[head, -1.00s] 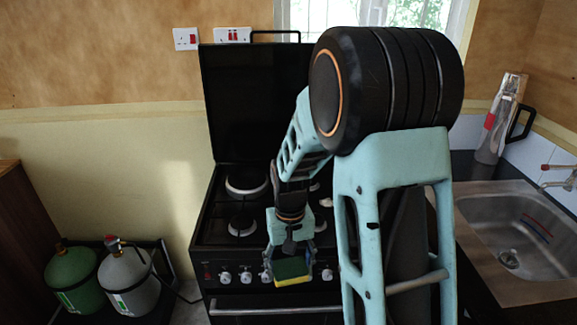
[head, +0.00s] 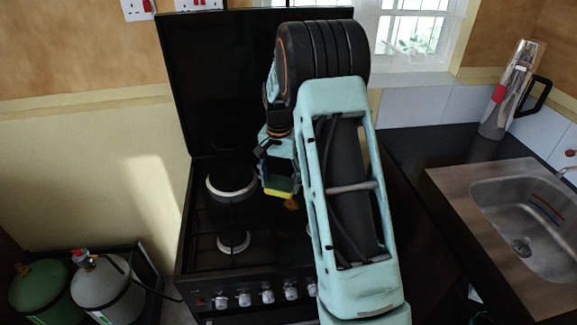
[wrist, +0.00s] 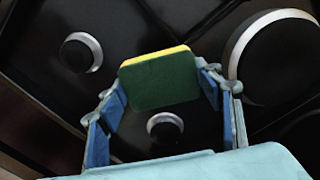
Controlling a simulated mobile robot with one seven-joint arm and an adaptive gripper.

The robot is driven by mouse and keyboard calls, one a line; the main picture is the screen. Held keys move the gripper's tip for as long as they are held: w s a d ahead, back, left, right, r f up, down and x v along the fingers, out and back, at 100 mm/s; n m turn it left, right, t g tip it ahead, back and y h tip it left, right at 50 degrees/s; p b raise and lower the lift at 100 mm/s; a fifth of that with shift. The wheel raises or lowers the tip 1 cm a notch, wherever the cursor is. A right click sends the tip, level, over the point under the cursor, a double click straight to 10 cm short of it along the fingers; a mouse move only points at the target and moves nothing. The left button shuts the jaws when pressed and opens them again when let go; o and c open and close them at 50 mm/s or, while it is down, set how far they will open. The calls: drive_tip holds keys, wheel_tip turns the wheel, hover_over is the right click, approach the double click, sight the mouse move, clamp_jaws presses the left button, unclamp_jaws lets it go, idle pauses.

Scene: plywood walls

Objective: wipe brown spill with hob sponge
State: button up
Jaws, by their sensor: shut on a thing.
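The sponge (head: 279,186), yellow on one side and dark green on the other, is held in my gripper (head: 279,174) above the black hob (head: 205,215). In the wrist view the sponge (wrist: 160,80) sits between the two blue-padded fingers of my gripper (wrist: 168,92), green face toward the camera. A small orange-brown patch, which looks like the brown spill (head: 291,204), shows on the hob just below and right of the sponge in the head view. My arm hides the right part of the hob. I cannot tell whether the sponge touches the hob.
Burners (head: 232,183) with raised rings stand around the sponge. The raised black lid (head: 215,80) stands behind the hob, and knobs (head: 244,299) line its front. A sink (head: 530,215) and a tall silver container (head: 505,95) are at the right. Gas cylinders (head: 105,290) stand at lower left.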

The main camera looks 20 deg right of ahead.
drive_tip(key=w+d+m, duration=0.3)
drive_tip(key=w+d, duration=0.1)
drive_tip(key=d, duration=0.1)
drive_tip(key=shift+a+f+b, duration=0.15)
drive_tip(key=shift+f+b, duration=0.65)
drive_tip(key=shift+f, duration=0.7)
drive_tip(key=shift+a+f+b, duration=0.15)
drive_tip(key=shift+f+b, duration=0.6)
drive_tip(key=shift+f, duration=0.75)
drive_tip(key=shift+f+b, duration=0.65)
drive_tip(key=shift+f, duration=0.35)
